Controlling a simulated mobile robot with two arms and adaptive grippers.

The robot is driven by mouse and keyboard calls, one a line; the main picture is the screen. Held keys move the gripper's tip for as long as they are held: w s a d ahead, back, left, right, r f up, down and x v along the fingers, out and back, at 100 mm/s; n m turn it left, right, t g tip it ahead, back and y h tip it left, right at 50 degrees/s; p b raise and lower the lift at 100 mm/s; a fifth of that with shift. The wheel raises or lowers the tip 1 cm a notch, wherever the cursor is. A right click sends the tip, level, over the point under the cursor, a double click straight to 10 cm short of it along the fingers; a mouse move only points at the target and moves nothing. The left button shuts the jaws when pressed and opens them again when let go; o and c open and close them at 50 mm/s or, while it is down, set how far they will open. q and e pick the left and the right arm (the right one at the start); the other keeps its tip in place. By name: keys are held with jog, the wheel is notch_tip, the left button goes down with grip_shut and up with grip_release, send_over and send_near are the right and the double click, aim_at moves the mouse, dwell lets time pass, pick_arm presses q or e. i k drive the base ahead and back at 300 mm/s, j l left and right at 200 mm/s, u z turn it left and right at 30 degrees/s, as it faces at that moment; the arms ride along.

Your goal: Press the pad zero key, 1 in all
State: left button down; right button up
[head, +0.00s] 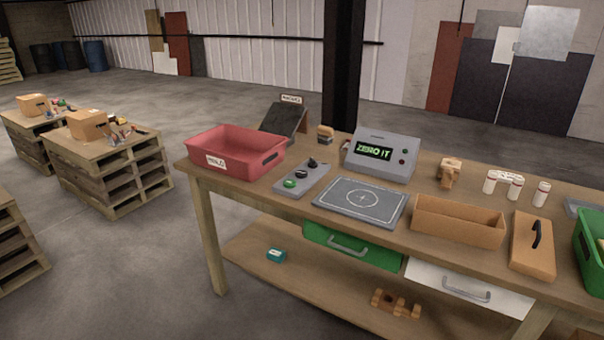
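A grey detector box (385,138) stands toward the back of the workbench, its screen (375,151) reading "ZERO IT" in green. A small red button or lamp (404,151) and a darker one below it sit right of the screen. A flat grey pad (361,200) with a white circle and cross lies in front of the box, with nothing on it. A grey control strip (318,180) left of the pad carries a green button (290,183) and two black controls (301,172). I cannot read which key is the zero key. Neither gripper is in view.
A red bin (236,152) stands left of the strip. A dark post (343,70) rises behind the bench. Pallets with boxes stand left.

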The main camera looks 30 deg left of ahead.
aim_at(299, 174)
jog(key=i+j+u, duration=0.35)
jog(key=i, duration=0.45)
jog(key=i+u, duration=0.3)
jog(key=i, duration=0.5)
